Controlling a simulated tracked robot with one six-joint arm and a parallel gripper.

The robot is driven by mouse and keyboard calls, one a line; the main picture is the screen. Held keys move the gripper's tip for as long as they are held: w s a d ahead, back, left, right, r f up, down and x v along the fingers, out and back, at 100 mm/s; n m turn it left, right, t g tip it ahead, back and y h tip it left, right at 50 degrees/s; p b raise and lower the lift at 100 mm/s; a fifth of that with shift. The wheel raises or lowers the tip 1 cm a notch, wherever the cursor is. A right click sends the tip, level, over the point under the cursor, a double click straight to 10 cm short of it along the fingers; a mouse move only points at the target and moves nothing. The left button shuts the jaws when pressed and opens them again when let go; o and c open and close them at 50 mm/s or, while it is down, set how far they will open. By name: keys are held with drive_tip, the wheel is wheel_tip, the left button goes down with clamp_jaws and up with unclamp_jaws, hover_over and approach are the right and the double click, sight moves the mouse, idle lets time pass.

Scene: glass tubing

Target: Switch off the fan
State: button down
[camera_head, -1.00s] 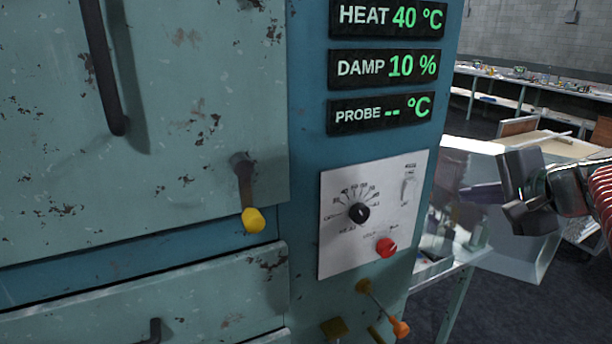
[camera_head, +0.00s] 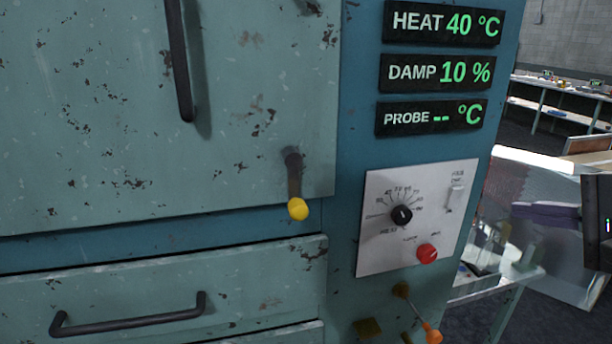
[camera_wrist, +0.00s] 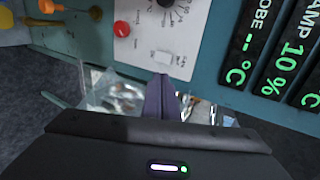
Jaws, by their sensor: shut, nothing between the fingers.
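A white control panel (camera_head: 375,240) on the blue cabinet carries a pale switch (camera_head: 455,198) at its upper right, under small lettering that is hard to read but may say fan. The switch also shows in the wrist view (camera_wrist: 161,57), just beyond my fingertips. My gripper (camera_head: 520,211) is at the right edge of the head view, its purple fingers shut and empty, pointing left at the panel from its right side. In the wrist view the closed fingers (camera_wrist: 161,82) point up at the panel's edge. They look apart from the switch.
The panel also has a black dial (camera_head: 401,215) and a red knob (camera_head: 427,253). An orange-tipped lever (camera_head: 432,335) juts out below. A yellow-tipped handle (camera_head: 298,208) is on the door at left. Readouts (camera_head: 440,70) sit above. A table with clear glassware (camera_head: 500,285) stands behind.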

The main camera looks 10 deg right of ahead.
approach(459, 192)
wheel_tip(459, 192, down, 3)
drive_tip(key=w, duration=0.2)
drive_tip(key=shift+w+a, duration=0.15)
drive_tip(key=shift+w, duration=1.1)
drive_tip(key=shift+w+r, duration=0.15)
drive_tip(key=shift+w, duration=0.4)
drive_tip(key=shift+w+a, duration=0.2)
drive_tip(key=shift+w, duration=0.05)
drive_tip(key=shift+s+d, duration=0.15)
drive_tip(key=shift+d, duration=0.1)
drive_tip(key=shift+r, duration=0.1)
drive_tip(key=shift+r, duration=0.75)
